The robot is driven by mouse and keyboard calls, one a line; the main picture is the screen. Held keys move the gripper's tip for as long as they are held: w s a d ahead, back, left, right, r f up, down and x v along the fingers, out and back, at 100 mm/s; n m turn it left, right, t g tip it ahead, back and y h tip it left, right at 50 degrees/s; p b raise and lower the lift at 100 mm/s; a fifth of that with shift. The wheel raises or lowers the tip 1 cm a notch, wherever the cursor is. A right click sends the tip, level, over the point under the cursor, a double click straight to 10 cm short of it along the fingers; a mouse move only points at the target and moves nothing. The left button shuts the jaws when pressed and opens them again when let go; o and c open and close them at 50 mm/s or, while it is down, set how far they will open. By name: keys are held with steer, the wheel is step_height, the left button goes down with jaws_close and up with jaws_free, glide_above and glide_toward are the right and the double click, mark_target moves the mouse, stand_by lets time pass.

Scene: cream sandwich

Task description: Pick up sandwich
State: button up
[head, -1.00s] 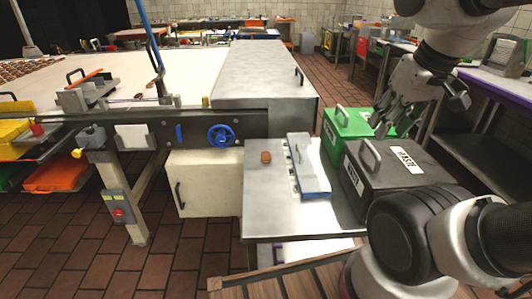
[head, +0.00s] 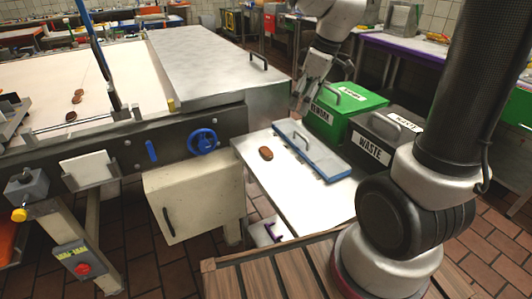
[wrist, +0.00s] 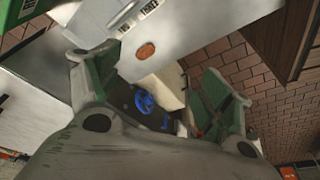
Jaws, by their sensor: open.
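The sandwich (head: 266,153) is a small brown oval lying on the bare metal table (head: 325,210), left of a blue-framed panel. It also shows in the wrist view (wrist: 146,51), beyond and between my fingers. My gripper (head: 303,98) hangs in the air beside the green box, above and behind the panel, apart from the sandwich. In the wrist view my gripper (wrist: 150,85) has its two fingers spread wide with nothing between them.
A blue-framed panel (head: 312,152) lies between the sandwich and the boxes. A green box (head: 340,110) and a dark waste box (head: 382,140) stand to the right. The conveyor machine with a blue wheel (head: 203,141) is to the left. The table around the sandwich is clear.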

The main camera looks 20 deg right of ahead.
mark_target(267, 151)
steer(key=w+a+f+n, duration=0.2)
steer(key=w+f, duration=0.1)
steer(key=f, duration=0.4)
steer(key=w+a+f+n+g, duration=0.1)
steer(key=w+a+f+n, duration=0.1)
steer(key=w+f, duration=0.2)
steer(key=w+a+f+n, duration=0.2)
steer(key=w+a+f, duration=0.1)
steer(key=f, duration=0.7)
steer(key=shift+w+f+y, duration=0.2)
steer(key=shift+f+y, duration=0.15)
steer(key=shift+y, duration=0.05)
steer(key=c, duration=0.8)
